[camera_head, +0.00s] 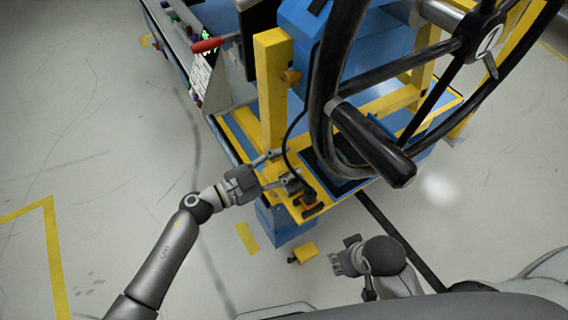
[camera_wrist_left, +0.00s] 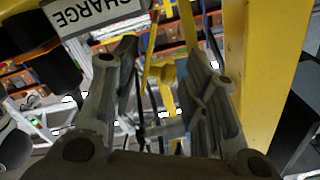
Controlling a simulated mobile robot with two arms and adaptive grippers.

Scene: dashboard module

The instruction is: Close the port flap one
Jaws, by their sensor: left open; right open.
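I cannot single out port flap one with certainty. In the left wrist view a white plate reading CHARGE (camera_wrist_left: 95,16) shows upside down at the top left, with dark parts (camera_wrist_left: 40,65) below it. My left gripper (camera_head: 275,170) is at the front edge of the yellow and blue module, its fingers apart and beside small dark fittings (camera_head: 306,198) on the yellow deck. In the left wrist view the left gripper (camera_wrist_left: 165,72) is open, with nothing clearly held between its fingers. My right gripper (camera_head: 343,252) is low in front of the module, open and empty.
A yellow post (camera_head: 272,90) rises close behind the left gripper. A large black steering wheel (camera_head: 328,70) and a thick black lever (camera_head: 372,142) overhang the deck. A small yellow piece (camera_head: 306,252) sits below the deck. Floor to the left is clear.

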